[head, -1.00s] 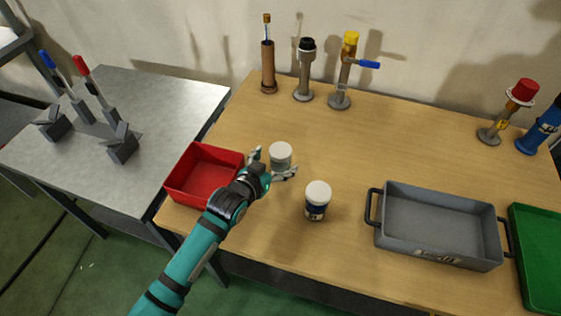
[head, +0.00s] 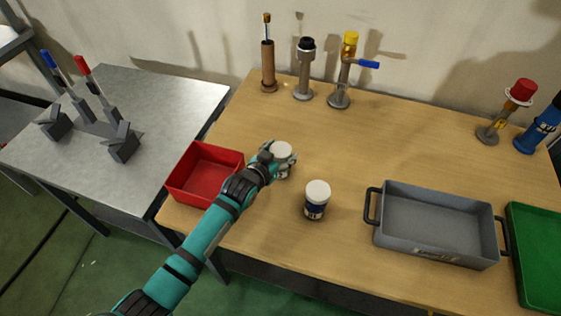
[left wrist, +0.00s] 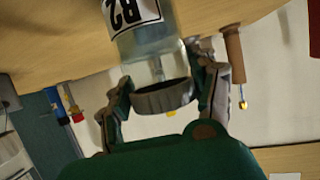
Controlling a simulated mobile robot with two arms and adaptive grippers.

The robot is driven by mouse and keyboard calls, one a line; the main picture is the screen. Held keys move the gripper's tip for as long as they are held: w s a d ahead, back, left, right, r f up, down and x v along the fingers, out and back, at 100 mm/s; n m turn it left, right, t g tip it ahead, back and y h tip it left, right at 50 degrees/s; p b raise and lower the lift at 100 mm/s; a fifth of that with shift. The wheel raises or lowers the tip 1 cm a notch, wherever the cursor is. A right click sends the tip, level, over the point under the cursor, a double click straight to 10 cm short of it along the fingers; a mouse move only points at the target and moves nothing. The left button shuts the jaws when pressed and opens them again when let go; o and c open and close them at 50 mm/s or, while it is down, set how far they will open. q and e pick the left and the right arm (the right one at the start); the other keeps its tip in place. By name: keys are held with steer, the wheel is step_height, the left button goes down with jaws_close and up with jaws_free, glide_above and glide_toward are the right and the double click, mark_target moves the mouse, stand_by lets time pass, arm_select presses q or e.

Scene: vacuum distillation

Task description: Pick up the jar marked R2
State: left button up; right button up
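The jar marked R2 (head: 281,151) has a pale lid and stands on the wooden table, to the right of the red bin. In the left wrist view the jar (left wrist: 140,28) shows its white label with "R2" and its grey lid. My left gripper (head: 279,158) is shut on the jar, with one finger on each side near the lid. The fingers also show in the left wrist view (left wrist: 160,80). My right gripper is not in view.
The red bin (head: 186,200) lies left of my gripper. A grey tray with handles (head: 445,257) and a green tray (head: 525,212) are at the right. Several upright fittings, one with a yellow top (head: 350,38), stand along the back.

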arm_select(q)
steer(key=c, duration=0.7)
steer(key=shift+c, duration=0.4)
steer(key=shift+r, duration=0.1)
